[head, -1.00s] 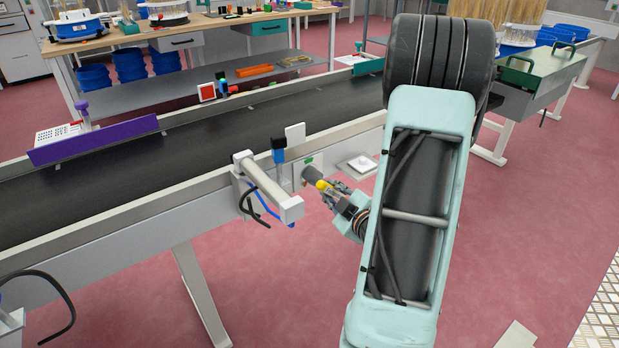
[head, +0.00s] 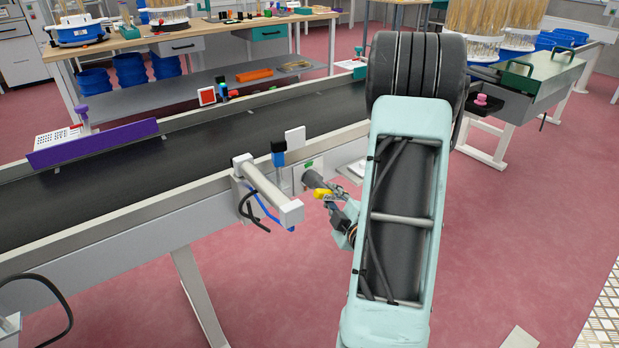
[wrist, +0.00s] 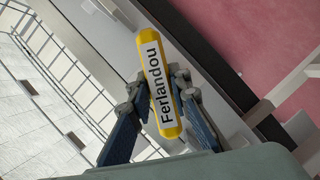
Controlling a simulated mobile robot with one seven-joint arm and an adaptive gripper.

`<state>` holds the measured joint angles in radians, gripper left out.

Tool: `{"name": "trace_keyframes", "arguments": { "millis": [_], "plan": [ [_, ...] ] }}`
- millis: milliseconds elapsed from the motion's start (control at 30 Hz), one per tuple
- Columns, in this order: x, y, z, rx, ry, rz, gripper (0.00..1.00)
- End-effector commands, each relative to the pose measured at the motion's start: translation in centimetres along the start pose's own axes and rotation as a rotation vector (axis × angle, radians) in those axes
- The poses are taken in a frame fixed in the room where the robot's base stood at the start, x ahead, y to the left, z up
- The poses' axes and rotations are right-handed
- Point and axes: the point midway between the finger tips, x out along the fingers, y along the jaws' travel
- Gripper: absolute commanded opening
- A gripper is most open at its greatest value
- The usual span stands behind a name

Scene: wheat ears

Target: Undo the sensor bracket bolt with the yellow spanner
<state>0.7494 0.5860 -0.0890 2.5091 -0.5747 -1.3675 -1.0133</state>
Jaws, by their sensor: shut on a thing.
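My gripper (head: 328,198) is shut on a yellow, rounded bar labelled "Ferlandou"; the bar fills the gap between the fingers in the wrist view (wrist: 160,85). No spanner jaws show on it, so I cannot tell whether it is the spanner. In the head view the yellow bar (head: 322,194) is at the near end of a grey cylinder (head: 313,180) by the conveyor's side; whether they are joined is unclear. A grey bracket arm (head: 268,190) with a blue tip juts from the conveyor side, left of my gripper. I cannot make out its bolt.
The black conveyor (head: 120,180) runs behind the bracket. A pale box (head: 308,174) with a green mark sits close behind the grey cylinder. A blue-and-black part (head: 279,155) stands beside the bracket. Pink floor (head: 530,220) is open to the right.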

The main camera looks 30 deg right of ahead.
Motion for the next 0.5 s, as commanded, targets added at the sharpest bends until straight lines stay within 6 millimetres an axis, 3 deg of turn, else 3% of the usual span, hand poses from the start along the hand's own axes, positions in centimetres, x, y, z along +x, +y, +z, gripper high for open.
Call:
{"name": "trace_keyframes", "arguments": {
  "millis": [500],
  "plan": [
    [0.01, 0.11, -0.03, -0.162, 0.001, 0.069, 0.00]
  ]
}}
